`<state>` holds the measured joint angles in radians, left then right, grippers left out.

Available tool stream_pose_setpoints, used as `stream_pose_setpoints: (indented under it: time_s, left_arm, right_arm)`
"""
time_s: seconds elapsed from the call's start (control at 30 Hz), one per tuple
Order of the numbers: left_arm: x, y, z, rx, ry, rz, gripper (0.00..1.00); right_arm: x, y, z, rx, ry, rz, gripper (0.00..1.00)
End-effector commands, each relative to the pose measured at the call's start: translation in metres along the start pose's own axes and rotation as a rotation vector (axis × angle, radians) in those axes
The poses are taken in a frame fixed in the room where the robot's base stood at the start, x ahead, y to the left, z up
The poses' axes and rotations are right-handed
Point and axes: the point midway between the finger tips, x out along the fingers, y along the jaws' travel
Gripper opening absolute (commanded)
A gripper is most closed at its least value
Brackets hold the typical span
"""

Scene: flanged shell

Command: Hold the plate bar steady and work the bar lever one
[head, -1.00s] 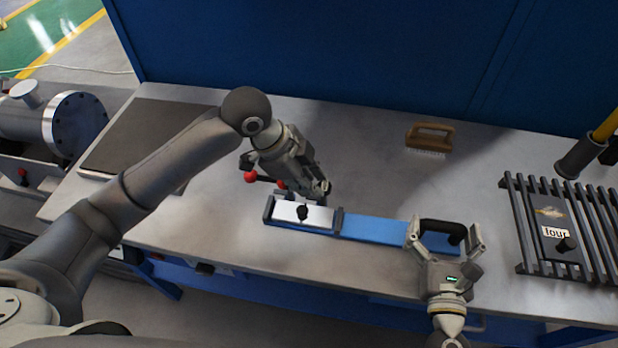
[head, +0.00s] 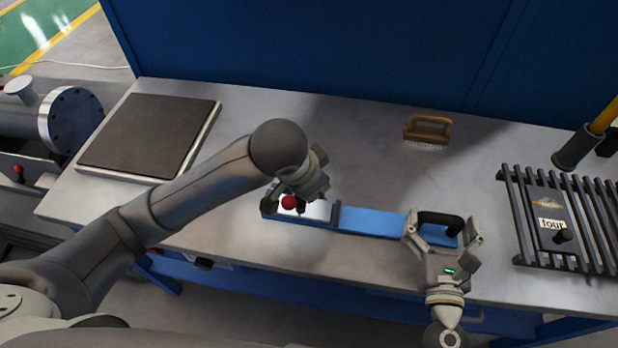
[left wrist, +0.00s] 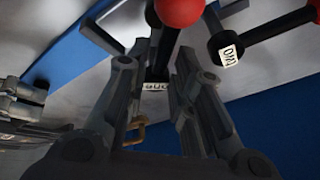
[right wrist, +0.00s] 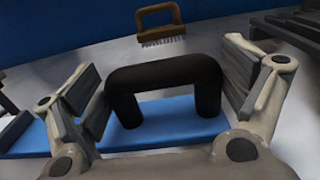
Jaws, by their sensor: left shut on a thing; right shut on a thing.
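The plate bar (head: 372,221) is a long blue bar lying on the bench, with a black arched handle (right wrist: 165,75) at its right end. My right gripper (head: 442,228) is shut on this handle, one finger at each end of the arch. My left gripper (head: 299,200) is low over the bar's left end, by the white plate. In the left wrist view its fingers are shut on a dark lever with a red ball (left wrist: 180,10); a partly hidden label beside it appears to read "one". A second lever (left wrist: 262,32), labelled "two", is beside it. The head view shows one red ball (head: 288,202).
A wooden brush (head: 427,129) lies at the back. A black rack (head: 591,215) with a plate labelled "four" is at the right. A dark square pad (head: 152,134) is at the back left, and a flanged cylinder (head: 72,117) is beyond the bench's left edge.

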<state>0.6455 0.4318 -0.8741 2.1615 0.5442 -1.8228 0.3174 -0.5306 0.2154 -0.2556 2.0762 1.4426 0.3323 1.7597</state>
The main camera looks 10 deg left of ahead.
Motion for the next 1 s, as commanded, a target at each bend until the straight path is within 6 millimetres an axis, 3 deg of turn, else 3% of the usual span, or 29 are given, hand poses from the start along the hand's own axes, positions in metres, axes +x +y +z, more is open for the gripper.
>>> stream_pose_setpoints:
  time_s: [0.5,1.0]
  left_arm:
    - [0.0,0.011,-0.007,-0.372,-0.081,-0.156,0.0]
    - [0.002,0.016,-0.008,-0.519,-0.112,-0.212,0.0]
  right_arm:
    - [0.0,0.002,0.003,0.0,-0.005,0.005,0.36]
    - [0.0,0.002,0.003,0.0,-0.006,0.007,0.36]
